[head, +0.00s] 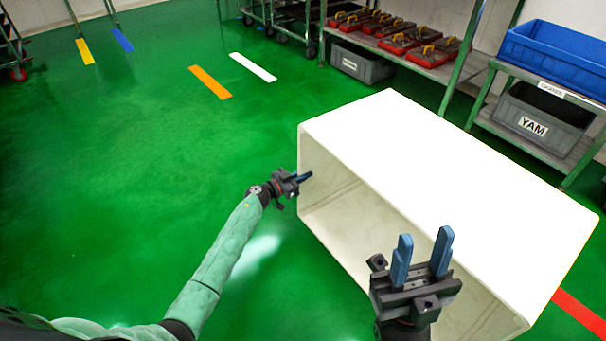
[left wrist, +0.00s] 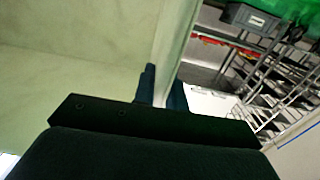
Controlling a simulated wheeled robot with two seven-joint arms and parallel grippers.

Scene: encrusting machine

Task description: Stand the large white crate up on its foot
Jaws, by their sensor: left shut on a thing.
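The large white crate (head: 450,150) lies on its side on the green floor in the head view, its open mouth facing me and the lower left. My left gripper (head: 303,178) is at the crate's left rim and is shut on that wall. In the left wrist view the fingers (left wrist: 160,90) straddle the edge of the crate's pale wall (left wrist: 85,70). My right gripper (head: 423,256) is open and empty, fingers pointing up, in front of the crate's mouth. It hides part of the crate's lower rim and inside.
A rack with red trays (head: 420,50) and a grey bin (head: 360,65) stands behind. A shelf at right holds a blue crate (head: 555,55) and a grey YAM crate (head: 540,120) close to the white crate. The floor (head: 130,170) to the left is clear.

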